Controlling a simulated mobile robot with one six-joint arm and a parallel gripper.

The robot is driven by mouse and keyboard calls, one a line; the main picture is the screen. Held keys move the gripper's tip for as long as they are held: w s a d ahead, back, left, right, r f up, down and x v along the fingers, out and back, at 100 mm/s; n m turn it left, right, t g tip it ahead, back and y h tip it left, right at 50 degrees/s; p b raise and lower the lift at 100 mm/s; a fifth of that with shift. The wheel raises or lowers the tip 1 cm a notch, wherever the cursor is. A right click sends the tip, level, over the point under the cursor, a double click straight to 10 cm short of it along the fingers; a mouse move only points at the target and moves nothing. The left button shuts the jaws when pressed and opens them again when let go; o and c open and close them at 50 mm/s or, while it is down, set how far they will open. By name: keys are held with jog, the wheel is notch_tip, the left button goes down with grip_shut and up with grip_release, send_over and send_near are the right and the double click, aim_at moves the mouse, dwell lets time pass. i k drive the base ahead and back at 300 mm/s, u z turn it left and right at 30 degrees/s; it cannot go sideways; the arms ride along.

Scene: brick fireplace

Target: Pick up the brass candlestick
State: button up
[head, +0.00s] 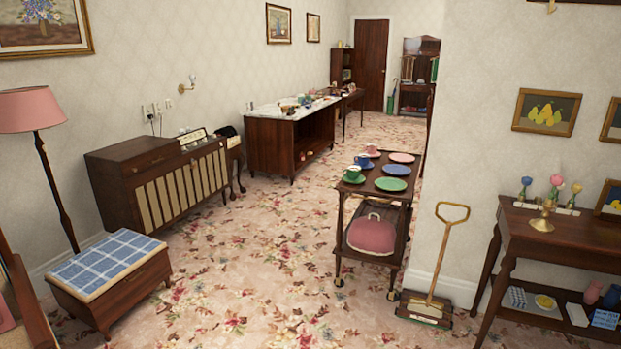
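In the head view, a brass-coloured candlestick (543,216) stands upright on the dark wooden side table (575,234) at the right. It is near the table's front left part, close to small vases with flowers. My gripper does not show in this view.
A carpet sweeper (424,307) leans on the wall left of the side table. A tea trolley (373,190) with plates and cups stands in the middle. A chest with a blue checked top (106,262) and a wooden cabinet (160,182) line the left. The flowered carpet between (240,270) is clear.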

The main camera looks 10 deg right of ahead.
aim_at(541, 224)
jog(key=z, duration=0.3)
jog(key=i, duration=1.3)
jog(key=z, duration=0.3)
